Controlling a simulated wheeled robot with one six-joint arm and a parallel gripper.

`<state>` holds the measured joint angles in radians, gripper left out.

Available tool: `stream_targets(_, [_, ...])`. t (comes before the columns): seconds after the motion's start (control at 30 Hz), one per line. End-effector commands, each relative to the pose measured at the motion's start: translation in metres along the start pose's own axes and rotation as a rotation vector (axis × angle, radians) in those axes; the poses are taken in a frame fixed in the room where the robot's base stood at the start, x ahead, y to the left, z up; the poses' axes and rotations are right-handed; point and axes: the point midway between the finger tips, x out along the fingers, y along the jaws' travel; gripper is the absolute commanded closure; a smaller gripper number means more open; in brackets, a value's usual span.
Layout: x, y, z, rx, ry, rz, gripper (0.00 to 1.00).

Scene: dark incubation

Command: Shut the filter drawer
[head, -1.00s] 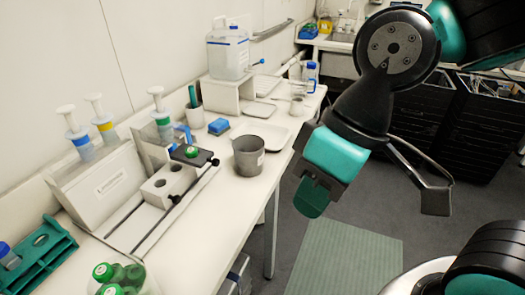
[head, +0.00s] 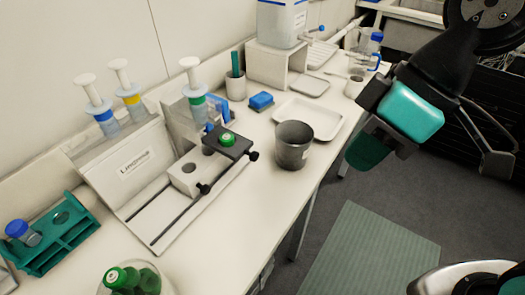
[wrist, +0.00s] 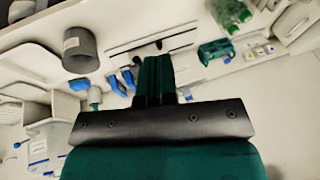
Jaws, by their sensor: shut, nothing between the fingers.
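A white rack device (head: 125,172) stands on the bench at left, with syringes along its top. In front of it, dark rails (head: 205,192) with black knobs flank a white block (head: 185,175) that has round holes. A black plate (head: 235,147) with a green cap sits at the far end of the rails. I cannot tell for sure which part is the filter drawer, or how far out it is. My gripper (head: 368,150) is shut and empty, to the right of the device and apart from it. Its green fingers also show in the wrist view (wrist: 155,75).
A grey beaker (head: 293,147) stands between my gripper and the device. A white tray (head: 335,118), a blue block (head: 261,101) and a green tube rack (head: 62,240) are on the bench. A jar of green-capped tubes (head: 130,282) is at the front.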

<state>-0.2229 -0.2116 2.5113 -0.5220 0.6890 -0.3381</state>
Motion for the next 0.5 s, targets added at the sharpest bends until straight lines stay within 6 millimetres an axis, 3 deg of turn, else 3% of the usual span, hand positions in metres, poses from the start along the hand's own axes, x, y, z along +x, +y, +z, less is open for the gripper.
stream_targets(0.3, [0.041, 0.067, -0.045, -0.901, 0.131, -0.050, 1.00])
stream_targets(0.5, [0.061, 0.097, -0.060, -1.307, 0.214, -0.019, 1.00])
